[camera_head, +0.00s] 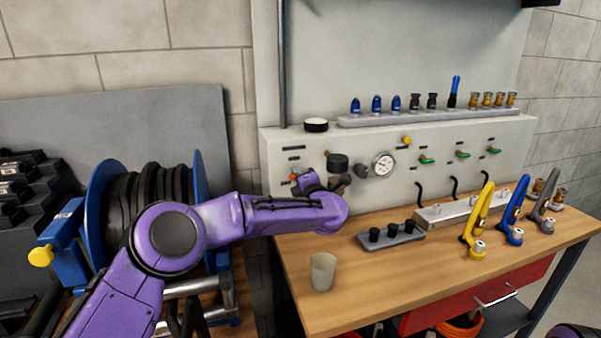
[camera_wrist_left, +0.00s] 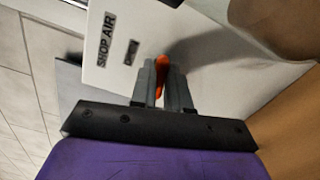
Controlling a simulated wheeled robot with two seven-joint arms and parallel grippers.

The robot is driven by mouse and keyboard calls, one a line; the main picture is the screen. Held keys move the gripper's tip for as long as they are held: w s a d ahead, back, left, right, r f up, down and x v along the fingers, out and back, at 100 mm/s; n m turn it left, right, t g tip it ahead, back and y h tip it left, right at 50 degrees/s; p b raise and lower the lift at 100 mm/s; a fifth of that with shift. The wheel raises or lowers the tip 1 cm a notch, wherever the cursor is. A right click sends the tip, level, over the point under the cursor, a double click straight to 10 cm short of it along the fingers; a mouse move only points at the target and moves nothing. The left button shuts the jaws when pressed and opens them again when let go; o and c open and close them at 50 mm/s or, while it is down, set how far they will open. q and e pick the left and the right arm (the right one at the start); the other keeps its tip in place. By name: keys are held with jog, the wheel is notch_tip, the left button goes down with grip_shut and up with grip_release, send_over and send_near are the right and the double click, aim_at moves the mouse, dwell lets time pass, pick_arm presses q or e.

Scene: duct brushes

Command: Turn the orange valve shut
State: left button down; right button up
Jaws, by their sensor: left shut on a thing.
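The orange valve (camera_head: 294,177) is on the left end of the light panel, and only a small bit of orange shows in the head view. In the left wrist view its orange handle (camera_wrist_left: 161,66) stands between the two grey fingers of my left gripper (camera_wrist_left: 162,82). The fingers are closed on the handle from both sides. A "SHOP AIR" label and a smaller label that seems to read "OPEN" are on the panel beside it. In the head view my left gripper (camera_head: 300,178) is partly hidden by its own wrist. My right gripper is not in view.
A pressure gauge (camera_head: 383,163) and a dark round fitting (camera_head: 337,162) are just right of my left gripper. A cup (camera_head: 323,271) stands on the wooden bench (camera_head: 385,290) below my forearm. Several green-handled valves (camera_head: 462,154) lie farther right. A blue hose reel (camera_head: 100,210) is at left.

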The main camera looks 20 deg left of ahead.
pick_arm(q)
jog(key=shift+d+m+p, duration=0.1)
jog(key=shift+m+p, duration=0.45)
jog(key=shift+m, duration=0.75)
jog(key=shift+f, duration=0.1)
jog(key=c, duration=1.1)
grip_release()
jog(key=shift+c, duration=0.2)
jog(key=shift+d, duration=0.1)
jog(key=b+v, duration=0.2)
jog(key=v, duration=0.8)
jog(key=shift+s+d+b, duration=0.2)
jog(key=shift+s+b, duration=0.05)
jog(key=shift+b, duration=0.1)
